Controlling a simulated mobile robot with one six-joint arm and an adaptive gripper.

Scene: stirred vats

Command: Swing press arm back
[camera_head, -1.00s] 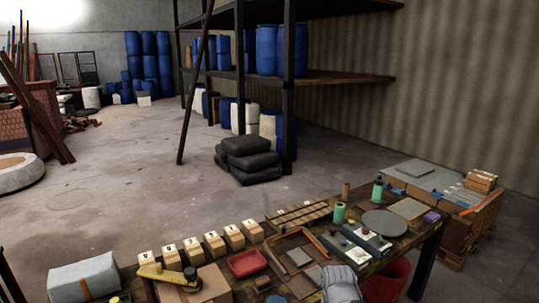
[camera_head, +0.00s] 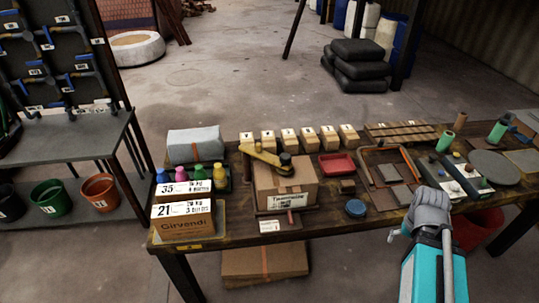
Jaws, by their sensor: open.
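The yellow press arm (camera_head: 262,154) lies over the top of a cardboard box (camera_head: 285,186) on the wooden workbench. It slants from upper left to a dark round knob (camera_head: 285,159) at its right end. I cannot tell whether the knob touches the box. My gripper (camera_head: 428,208) is grey, at the end of my teal arm, over the bench's front right part. It is open, well to the right of the press arm and apart from it. Its fingertips are hard to make out.
Lettered wooden blocks (camera_head: 288,138) stand behind the box. A red tray (camera_head: 336,164) and a blue round tin (camera_head: 355,208) are to its right. Colored bottles (camera_head: 191,178) and labelled boxes (camera_head: 183,220) are to its left. Open floor (camera_head: 235,80) lies behind the bench.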

